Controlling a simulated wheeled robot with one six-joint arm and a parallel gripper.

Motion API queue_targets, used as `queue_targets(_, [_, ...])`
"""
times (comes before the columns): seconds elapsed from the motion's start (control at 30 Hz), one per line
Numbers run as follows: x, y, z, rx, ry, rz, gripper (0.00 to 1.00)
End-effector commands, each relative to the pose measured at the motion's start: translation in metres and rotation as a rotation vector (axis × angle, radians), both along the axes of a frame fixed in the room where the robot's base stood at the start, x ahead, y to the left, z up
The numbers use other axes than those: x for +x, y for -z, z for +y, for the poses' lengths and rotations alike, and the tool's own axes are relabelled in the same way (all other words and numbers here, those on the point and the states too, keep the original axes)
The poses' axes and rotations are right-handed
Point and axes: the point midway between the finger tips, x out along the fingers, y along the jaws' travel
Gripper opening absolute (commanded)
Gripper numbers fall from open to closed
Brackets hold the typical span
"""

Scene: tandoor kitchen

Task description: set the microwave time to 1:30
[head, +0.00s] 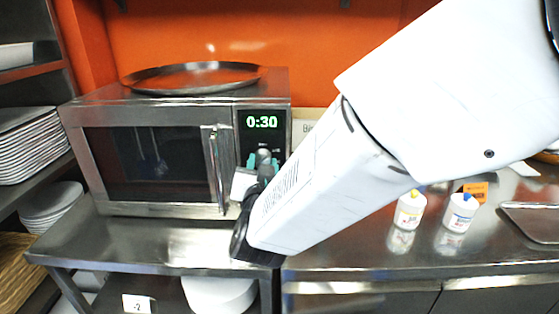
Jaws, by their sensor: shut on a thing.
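The steel microwave (95,115) stands on a metal counter with its dark-windowed door shut. Its green display (262,122) reads 0:30. A vertical handle (217,170) is at the right edge of the door. My gripper (262,160) is at the control panel just below the display, with its teal-tipped fingers shut on a dark round knob (264,157). My gripper and wrist hide the lower part of the panel and most of the knob.
A round metal tray (190,78) lies on top of the microwave. Two small white bottles (410,211) (461,212) stand on the counter to the right, near my arm. Stacked plates (30,145) fill the left shelf. The counter in front of the microwave (150,240) is clear.

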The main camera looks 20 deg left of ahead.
Motion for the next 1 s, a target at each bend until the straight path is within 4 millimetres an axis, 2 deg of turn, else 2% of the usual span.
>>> queue_targets(0.6, [-0.0009,0.0008,0.0021,0.52,-0.001,0.126,0.12])
queue_targets(1.0, [-0.0011,0.0009,0.0024,0.678,0.0,0.164,0.12])
